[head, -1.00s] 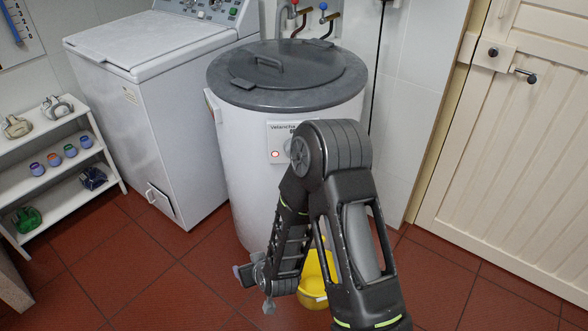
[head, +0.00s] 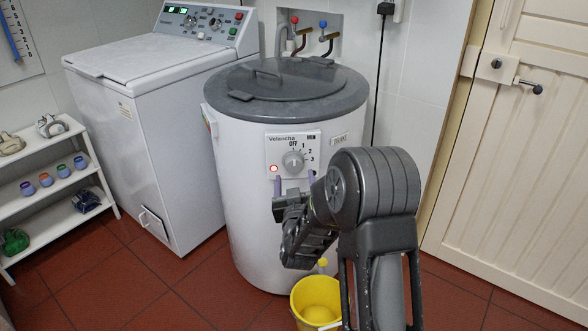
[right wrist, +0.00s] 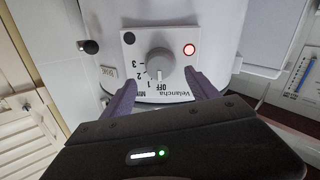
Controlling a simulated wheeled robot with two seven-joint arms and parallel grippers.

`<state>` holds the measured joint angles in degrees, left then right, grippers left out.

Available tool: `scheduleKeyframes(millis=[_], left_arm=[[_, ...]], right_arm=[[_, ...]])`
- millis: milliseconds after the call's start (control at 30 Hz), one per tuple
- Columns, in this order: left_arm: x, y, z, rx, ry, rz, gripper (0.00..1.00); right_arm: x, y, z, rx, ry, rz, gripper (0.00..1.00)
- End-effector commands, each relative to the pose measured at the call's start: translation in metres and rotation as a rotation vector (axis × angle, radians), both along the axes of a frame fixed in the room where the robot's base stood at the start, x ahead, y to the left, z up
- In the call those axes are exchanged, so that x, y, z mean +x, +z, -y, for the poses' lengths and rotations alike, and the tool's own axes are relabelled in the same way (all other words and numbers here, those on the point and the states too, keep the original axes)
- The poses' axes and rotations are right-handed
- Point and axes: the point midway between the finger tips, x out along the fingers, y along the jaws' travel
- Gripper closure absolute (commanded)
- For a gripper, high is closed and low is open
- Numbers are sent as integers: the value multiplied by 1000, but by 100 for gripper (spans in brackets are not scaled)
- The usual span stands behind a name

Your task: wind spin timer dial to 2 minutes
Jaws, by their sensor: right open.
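The spin timer dial (head: 293,160) is a round grey knob on the white control panel of the spin dryer (head: 245,205). Marks OFF, 1, 2 and 3 run around it. In the right wrist view the dial (right wrist: 160,62) appears upside down, and its pale mark seems to face OFF. My right gripper (head: 295,182) is open and empty in front of the panel, just below the dial in the head view. In the right wrist view its purple fingers (right wrist: 160,80) are spread to either side of the dial, apart from it. My left gripper is not in view.
A red lamp (head: 274,168) glows on the panel. A yellow bucket (head: 317,300) stands on the floor before the dryer. A white washing machine (head: 165,130) is at left, with a shelf (head: 45,190) beside it. A cream door (head: 520,150) is at right.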

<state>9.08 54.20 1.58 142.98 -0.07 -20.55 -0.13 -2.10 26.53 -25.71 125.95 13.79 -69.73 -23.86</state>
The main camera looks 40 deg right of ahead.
Motion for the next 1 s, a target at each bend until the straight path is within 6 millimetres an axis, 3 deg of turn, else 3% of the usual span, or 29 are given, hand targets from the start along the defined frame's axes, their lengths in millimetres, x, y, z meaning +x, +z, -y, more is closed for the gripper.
scheduleKeyframes(millis=[333,700,1000], left_arm=[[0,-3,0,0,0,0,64],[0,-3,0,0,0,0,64],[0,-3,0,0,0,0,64]], right_arm=[[42,-1,29,-1,0,-1,31],[50,-1,34,1,1,-1,31],[50,-1,33,1,1,-1,54]])
